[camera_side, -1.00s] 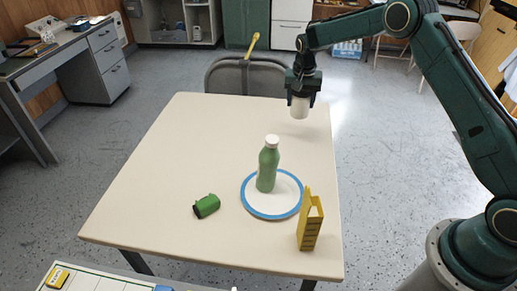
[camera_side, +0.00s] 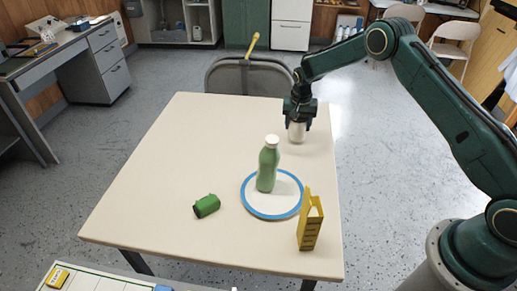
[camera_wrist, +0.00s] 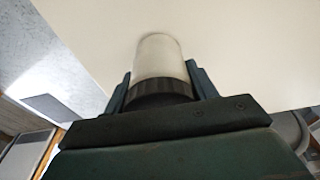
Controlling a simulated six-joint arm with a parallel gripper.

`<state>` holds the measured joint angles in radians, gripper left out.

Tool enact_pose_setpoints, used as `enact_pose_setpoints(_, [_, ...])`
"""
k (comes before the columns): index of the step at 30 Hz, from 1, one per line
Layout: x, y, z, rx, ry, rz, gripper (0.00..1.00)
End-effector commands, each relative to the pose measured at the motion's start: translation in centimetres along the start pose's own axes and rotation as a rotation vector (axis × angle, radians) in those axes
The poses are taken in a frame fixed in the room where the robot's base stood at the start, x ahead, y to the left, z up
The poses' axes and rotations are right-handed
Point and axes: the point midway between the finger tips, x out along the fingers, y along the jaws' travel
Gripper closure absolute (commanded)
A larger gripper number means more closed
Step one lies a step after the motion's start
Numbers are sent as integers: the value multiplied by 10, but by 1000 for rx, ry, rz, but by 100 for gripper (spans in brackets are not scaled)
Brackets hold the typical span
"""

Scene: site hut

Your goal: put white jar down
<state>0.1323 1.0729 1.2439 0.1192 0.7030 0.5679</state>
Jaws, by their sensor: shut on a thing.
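The white jar (camera_side: 297,132) is upright between the fingers of my gripper (camera_side: 298,122), at the far right part of the table. In the wrist view the jar (camera_wrist: 158,58) shows a white body and a dark ribbed band, with my gripper (camera_wrist: 162,92) shut on it. The jar's lower end is at or just above the table top; I cannot tell whether it touches.
A green bottle (camera_side: 267,168) with a white cap stands on a white plate with a blue rim (camera_side: 272,216). A yellow holder (camera_side: 310,222) stands at the front right, and a green object (camera_side: 206,206) lies left of the plate. The table's (camera_side: 190,140) left and back areas are clear.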

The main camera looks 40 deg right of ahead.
Motion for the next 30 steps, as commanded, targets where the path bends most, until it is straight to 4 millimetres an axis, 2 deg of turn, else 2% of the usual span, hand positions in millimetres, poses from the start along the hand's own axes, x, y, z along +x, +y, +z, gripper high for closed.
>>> enact_pose_setpoints(5, [14,0,2,0,2,-1,75])
enact_pose_setpoints(18, [18,0,2,0,2,-2,75])
enact_pose_setpoints(19, [19,0,3,0,1,-1,41])
enact_pose_setpoints(22, [19,0,3,0,1,-1,21])
enact_pose_setpoints(30, [18,0,3,0,1,-1,21])
